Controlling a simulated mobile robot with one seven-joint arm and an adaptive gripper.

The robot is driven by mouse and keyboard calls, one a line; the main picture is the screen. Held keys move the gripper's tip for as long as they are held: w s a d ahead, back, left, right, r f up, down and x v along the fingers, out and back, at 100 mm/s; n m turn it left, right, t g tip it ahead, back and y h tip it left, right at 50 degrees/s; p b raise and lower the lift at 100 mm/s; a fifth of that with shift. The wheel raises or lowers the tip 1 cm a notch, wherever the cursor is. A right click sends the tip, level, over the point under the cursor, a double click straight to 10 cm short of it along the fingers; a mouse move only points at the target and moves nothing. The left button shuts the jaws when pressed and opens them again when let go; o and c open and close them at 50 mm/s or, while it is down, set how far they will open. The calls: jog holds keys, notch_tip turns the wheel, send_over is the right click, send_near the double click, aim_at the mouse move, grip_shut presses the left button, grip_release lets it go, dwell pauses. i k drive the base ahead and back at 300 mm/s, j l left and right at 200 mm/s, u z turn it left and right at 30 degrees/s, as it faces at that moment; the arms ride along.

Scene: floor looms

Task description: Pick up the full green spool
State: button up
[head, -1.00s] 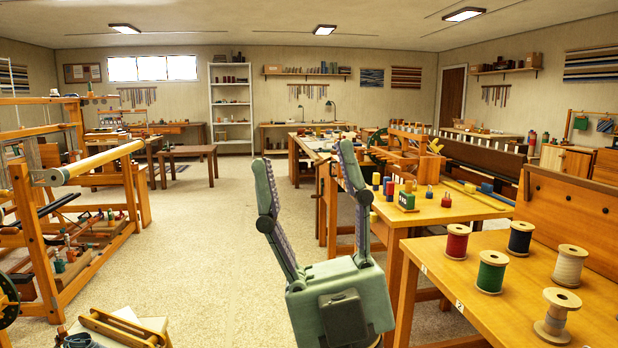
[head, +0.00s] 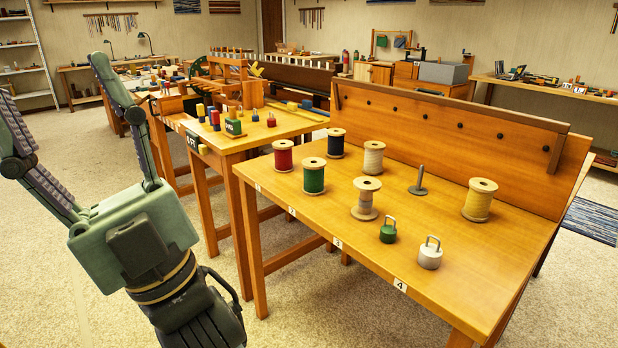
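The full green spool (head: 314,177) stands upright on the wooden table (head: 300,228), near its front left part, wound with green thread between pale wooden flanges. A red spool (head: 283,156) stands behind it to the left, and a dark blue spool (head: 336,143) stands behind it to the right. A mostly bare spool (head: 366,198) with greyish winding stands to its right. My gripper (head: 72,112) is at the left of the head view, pointing up, its two fingers spread wide and empty. It is well apart from the green spool.
A cream spool (head: 373,158), a yellow spool (head: 479,200), a grey peg on a disc (head: 418,181), a green weight (head: 388,231) and a white weight (head: 430,253) share the table. A wooden backboard (head: 450,140) closes its rear. Another table (head: 245,135) adjoins behind left.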

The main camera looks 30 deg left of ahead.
aim_at(314, 167)
jog(key=i+j+z, duration=0.1)
jog(key=i, duration=1.05)
